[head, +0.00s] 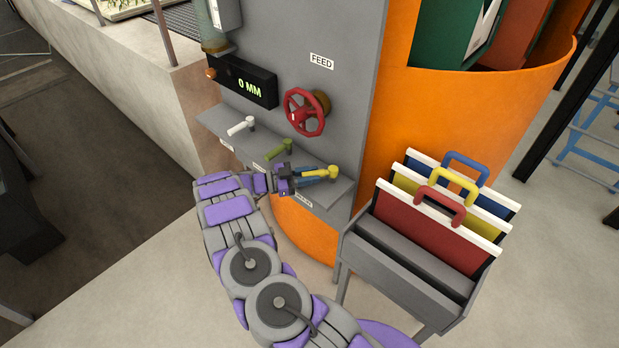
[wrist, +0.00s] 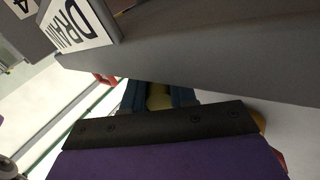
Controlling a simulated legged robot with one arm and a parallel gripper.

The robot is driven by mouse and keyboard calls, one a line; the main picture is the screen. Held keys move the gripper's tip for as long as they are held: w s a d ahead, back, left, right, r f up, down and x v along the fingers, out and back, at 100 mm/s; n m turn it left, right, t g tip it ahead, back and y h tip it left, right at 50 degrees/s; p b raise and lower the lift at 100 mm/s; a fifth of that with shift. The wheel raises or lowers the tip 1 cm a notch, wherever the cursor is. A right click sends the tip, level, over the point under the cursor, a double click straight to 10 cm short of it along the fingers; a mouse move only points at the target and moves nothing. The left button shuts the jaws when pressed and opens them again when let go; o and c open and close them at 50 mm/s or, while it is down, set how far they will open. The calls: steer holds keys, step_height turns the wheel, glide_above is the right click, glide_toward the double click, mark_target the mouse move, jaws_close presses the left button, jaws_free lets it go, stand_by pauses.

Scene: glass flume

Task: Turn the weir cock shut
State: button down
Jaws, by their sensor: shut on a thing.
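In the wrist view the yellow handle (wrist: 160,97) shows between the fingers, partly hidden by my gripper's body. A label reading DRAIN (wrist: 75,25) is at the upper left there. The ledge labels are too small to read in the head view, so I cannot tell which cock is the weir's.
A red handwheel (head: 305,112) under a FEED label (head: 321,61) and a display reading 0 MM (head: 249,82) sit above the ledge. An orange curved wall (head: 400,120) stands behind. A grey rack (head: 405,265) with coloured folders stands close on the right.

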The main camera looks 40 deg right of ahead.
steer(key=shift+w, duration=0.1)
steer(key=c, duration=0.9)
jaws_free()
steer(key=shift+a, duration=0.15)
steer(key=p+v, duration=0.1)
steer(key=v, duration=1.1)
steer(key=shift+p, duration=0.35)
